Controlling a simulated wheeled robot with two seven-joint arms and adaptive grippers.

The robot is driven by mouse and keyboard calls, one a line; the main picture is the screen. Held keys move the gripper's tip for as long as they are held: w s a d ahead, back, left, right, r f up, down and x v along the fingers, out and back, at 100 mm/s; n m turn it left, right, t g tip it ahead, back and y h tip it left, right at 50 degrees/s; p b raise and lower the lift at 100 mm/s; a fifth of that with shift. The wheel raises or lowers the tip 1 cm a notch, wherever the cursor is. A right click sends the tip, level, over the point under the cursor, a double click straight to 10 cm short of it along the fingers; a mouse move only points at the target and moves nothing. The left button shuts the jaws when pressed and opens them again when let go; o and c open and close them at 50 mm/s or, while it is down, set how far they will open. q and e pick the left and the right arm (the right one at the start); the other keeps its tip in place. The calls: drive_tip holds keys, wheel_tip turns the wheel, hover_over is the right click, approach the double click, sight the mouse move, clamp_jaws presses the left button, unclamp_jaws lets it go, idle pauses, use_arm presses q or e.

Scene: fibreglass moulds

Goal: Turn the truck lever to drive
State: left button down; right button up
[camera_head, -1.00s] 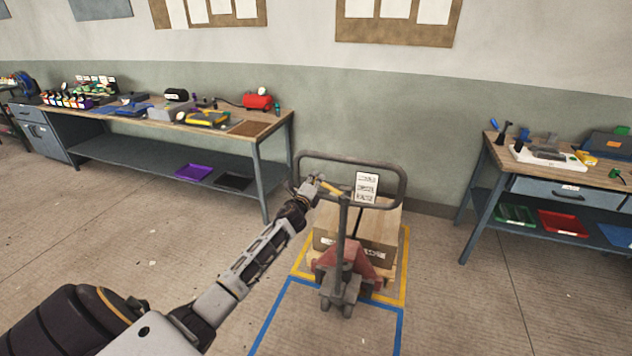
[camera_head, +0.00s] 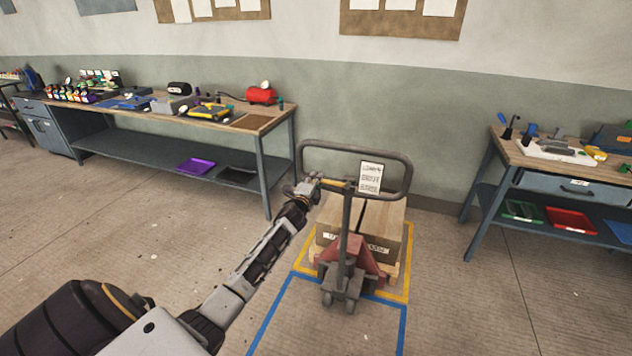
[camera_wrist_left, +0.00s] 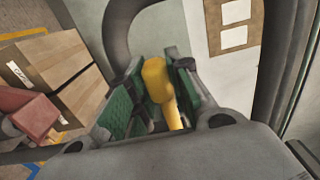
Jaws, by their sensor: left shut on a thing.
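The pallet truck (camera_head: 344,262) stands on the floor, its grey loop handle (camera_head: 410,178) upright and facing me. A yellow lever (camera_head: 334,183) sits inside the loop, near the top of the shaft. My left gripper (camera_head: 316,184) is at the left part of the loop, at the lever. In the left wrist view the yellow lever (camera_wrist_left: 156,80) lies between the green-padded fingers of my left gripper (camera_wrist_left: 152,100), which is shut on it. The lever's far end is partly hidden in the head view. My right gripper is not in view.
A cardboard box (camera_head: 382,225) on a pallet sits behind the truck, within yellow floor tape; blue tape (camera_head: 268,315) marks the floor nearer me. Workbenches stand left (camera_head: 278,117) and right (camera_head: 500,150). A label card (camera_head: 370,177) hangs in the handle loop.

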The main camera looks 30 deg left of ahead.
use_arm(q)
drive_tip(key=c, duration=1.4)
unclamp_jaws()
drive_tip(key=shift+o, duration=0.6)
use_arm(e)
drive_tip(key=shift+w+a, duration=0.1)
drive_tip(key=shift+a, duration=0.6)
use_arm(q)
drive_tip(key=shift+r, duration=0.15)
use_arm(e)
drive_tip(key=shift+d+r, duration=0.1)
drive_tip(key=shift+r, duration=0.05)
